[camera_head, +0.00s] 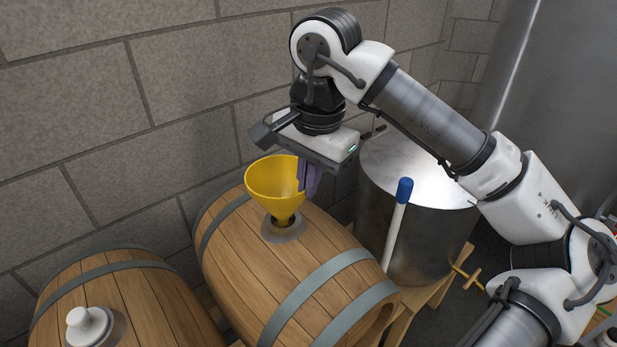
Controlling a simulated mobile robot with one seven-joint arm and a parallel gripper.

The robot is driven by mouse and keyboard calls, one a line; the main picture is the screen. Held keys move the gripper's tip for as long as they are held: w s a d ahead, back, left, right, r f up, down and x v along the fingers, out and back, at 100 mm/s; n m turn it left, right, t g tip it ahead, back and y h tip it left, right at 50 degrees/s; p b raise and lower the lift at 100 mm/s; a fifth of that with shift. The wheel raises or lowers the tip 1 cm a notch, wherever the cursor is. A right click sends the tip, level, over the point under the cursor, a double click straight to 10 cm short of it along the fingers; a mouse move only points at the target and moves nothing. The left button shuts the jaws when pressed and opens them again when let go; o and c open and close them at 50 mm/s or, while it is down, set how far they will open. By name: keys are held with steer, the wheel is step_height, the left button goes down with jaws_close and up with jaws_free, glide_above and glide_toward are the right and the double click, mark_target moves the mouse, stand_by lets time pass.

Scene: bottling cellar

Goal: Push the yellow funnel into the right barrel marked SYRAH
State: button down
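The yellow funnel (272,184) stands upright over the bung hole of the right barrel (270,268), its narrow end at or in the dark opening. No SYRAH marking is readable on this barrel from here. My gripper (309,180) points down at the right rim of the funnel, its purple-grey fingers close to or on the rim. The fingers overlap in this view, so I cannot tell whether they are apart or hold the rim.
A second barrel (165,292) with a white bung (86,325) lies at the lower left. A steel drum (428,215) stands behind right, with a blue-capped white rod (397,225) in front of it. A block wall (90,130) closes the back.

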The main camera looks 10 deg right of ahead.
steer(key=shift+f+b, duration=1.2)
steer(key=shift+f, duration=0.2)
steer(key=c, duration=2.1)
jaws_free()
steer(key=o, duration=1)
steer(key=shift+r, duration=0.15)
step_height(320, 180, up, 8)
steer(key=p, duration=0.5)
